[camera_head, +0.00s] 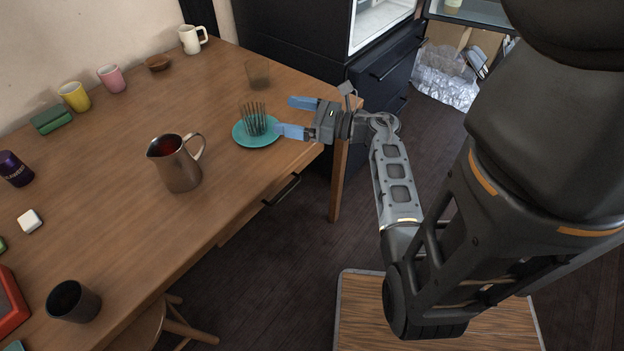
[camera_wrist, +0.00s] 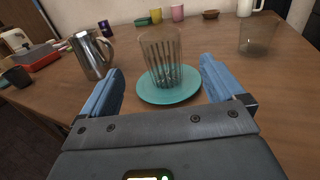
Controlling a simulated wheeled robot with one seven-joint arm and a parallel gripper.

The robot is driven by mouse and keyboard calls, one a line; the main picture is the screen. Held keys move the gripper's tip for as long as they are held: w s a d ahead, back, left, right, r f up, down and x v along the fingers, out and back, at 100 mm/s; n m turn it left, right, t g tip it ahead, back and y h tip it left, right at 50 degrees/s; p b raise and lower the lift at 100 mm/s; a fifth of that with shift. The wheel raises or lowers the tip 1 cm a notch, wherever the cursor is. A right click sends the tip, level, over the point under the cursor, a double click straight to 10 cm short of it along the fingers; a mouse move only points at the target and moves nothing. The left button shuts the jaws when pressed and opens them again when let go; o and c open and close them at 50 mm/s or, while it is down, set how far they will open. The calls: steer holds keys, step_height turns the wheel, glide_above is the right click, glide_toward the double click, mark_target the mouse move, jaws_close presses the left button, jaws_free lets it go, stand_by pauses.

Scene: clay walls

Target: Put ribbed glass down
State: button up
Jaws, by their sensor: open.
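The ribbed glass (camera_head: 254,119) is clear with dark vertical ribs and stands upright on a teal plate (camera_head: 240,136) on the wooden table (camera_head: 225,180). The glass also shows in the wrist view (camera_wrist: 163,55), upright on the plate (camera_wrist: 168,98). My gripper (camera_head: 293,117) is open with blue fingers, to the right of the glass at the table's edge. In the wrist view my gripper (camera_wrist: 160,90) has its fingers spread wide on either side of the plate, and the glass stands beyond them, not touched.
A metal pitcher (camera_head: 178,166) with red contents stands left of the plate. A clear brown-tinted glass (camera_head: 257,72) stands behind it. Cups, a bowl (camera_head: 158,63) and a white mug (camera_head: 191,39) line the back by the wall.

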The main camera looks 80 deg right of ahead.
steer(key=w+a+r+m+t, duration=0.1)
steer(key=a+r+m+t, duration=0.15)
steer(key=a+m, duration=0.8)
steer(key=w+a+r+m+t, duration=0.1)
steer(key=a+r+m, duration=0.35)
steer(key=a, duration=1.05)
steer(key=s+a+r+m+g+y, duration=0.1)
steer(key=s+a+m+g+y, duration=0.1)
steer(key=s+a+m+g, duration=0.4)
steer(key=s+a+m, duration=0.5)
steer(key=s+m, duration=0.2)
steer(key=m, duration=0.6)
steer(key=shift+s+a+r+y, duration=0.25)
steer(key=shift+a+y, duration=0.1)
steer(key=shift+y, duration=0.05)
